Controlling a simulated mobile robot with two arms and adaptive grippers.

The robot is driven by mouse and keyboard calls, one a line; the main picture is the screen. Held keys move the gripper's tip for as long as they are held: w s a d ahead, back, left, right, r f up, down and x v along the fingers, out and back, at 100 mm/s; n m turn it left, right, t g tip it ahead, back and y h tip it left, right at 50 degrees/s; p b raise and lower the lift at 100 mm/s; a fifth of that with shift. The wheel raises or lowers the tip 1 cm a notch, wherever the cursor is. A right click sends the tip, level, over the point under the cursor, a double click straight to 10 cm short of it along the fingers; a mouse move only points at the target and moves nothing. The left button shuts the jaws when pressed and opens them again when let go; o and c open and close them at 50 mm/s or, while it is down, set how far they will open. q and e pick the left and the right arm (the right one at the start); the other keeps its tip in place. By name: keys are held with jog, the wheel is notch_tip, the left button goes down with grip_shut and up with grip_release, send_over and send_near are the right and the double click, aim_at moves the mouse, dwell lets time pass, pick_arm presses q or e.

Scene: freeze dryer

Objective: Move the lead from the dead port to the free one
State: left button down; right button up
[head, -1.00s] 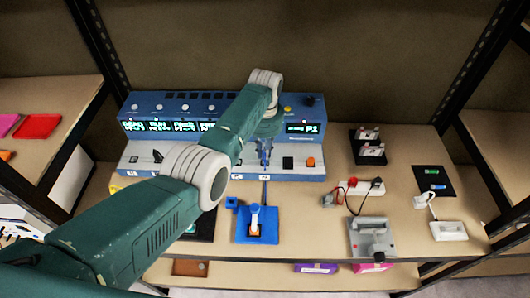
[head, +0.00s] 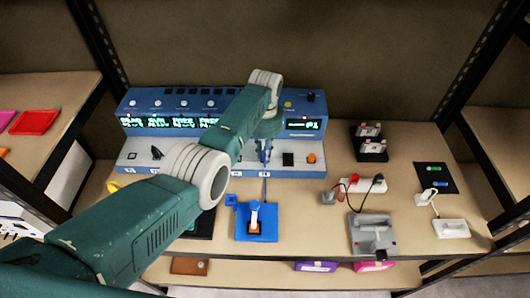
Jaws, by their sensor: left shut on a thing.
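The blue freeze dryer (head: 220,103) stands at the back of the bench, with several green-lit displays (head: 170,122) above a pale sloping lower panel. The small display text is blurred, so I cannot tell for sure which port is dead or free. My left gripper (head: 264,158) points down at the lower front of the dryer, right of its middle. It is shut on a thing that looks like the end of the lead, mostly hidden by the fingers. A thin dark line (head: 265,189) runs down just below it. My arm hides part of the panel. My right gripper is out of view.
A blue stand with a white upright piece (head: 256,222) sits in front of the dryer. To the right are a white strip with red and black plugs (head: 362,186), a grey fixture (head: 373,235), a black rack (head: 369,145) and a white block on a cable (head: 451,228).

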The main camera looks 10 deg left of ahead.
pick_arm(q)
jog(key=shift+f, duration=0.1)
jog(key=c, duration=1.6)
grip_release()
jog(key=shift+c, duration=0.2)
